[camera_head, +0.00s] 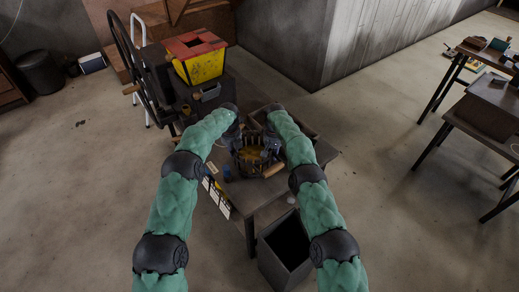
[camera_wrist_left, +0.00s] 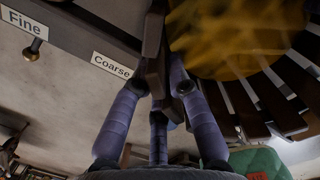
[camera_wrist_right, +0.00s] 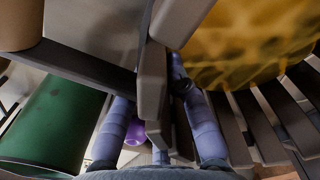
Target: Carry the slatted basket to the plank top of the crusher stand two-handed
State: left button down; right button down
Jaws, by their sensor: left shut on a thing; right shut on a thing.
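The slatted basket (camera_head: 250,160) has dark slats and a yellow-brown filling, and sits between my two grippers in the head view. My left gripper (camera_head: 238,138) is at its left side and my right gripper (camera_head: 268,138) at its right side. In the left wrist view, my left gripper (camera_wrist_left: 163,88) is shut on a slat of the basket (camera_wrist_left: 245,105). In the right wrist view, my right gripper (camera_wrist_right: 163,85) is shut on a slat of the basket (camera_wrist_right: 250,120). I cannot tell whether the basket's underside touches the surface below.
A crusher with a yellow, red-topped hopper (camera_head: 200,62) and a large wheel stands behind left. A dark table (camera_head: 262,193) lies under the basket, with a dark open bin (camera_head: 285,250) before it. Labels "Fine" (camera_wrist_left: 28,18) and "Coarse" (camera_wrist_left: 112,65) show nearby. Open floor lies right.

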pick_arm(q)
jog(key=shift+w, duration=0.1)
pick_arm(e)
jog(key=shift+w+r, duration=0.15)
pick_arm(q)
jog(key=c, duration=1.3)
grip_release()
jog(key=shift+s+f, duration=0.15)
jog(key=shift+s, duration=0.05)
pick_arm(e)
jog(key=c, duration=1.3)
grip_release()
jog(key=shift+f, duration=0.2)
pick_arm(q)
jog(key=shift+o, duration=0.4)
pick_arm(e)
jog(key=shift+o, duration=0.4)
jog(key=shift+s, duration=0.2)
pick_arm(q)
jog(key=shift+r, duration=0.2)
jog(key=r, duration=0.3)
jog(key=s+r, duration=0.1)
jog(key=r, duration=0.7)
jog(key=shift+s+r, duration=0.2)
jog(key=shift+r, duration=0.05)
pick_arm(e)
notch_tip(320, 180, up, 12)
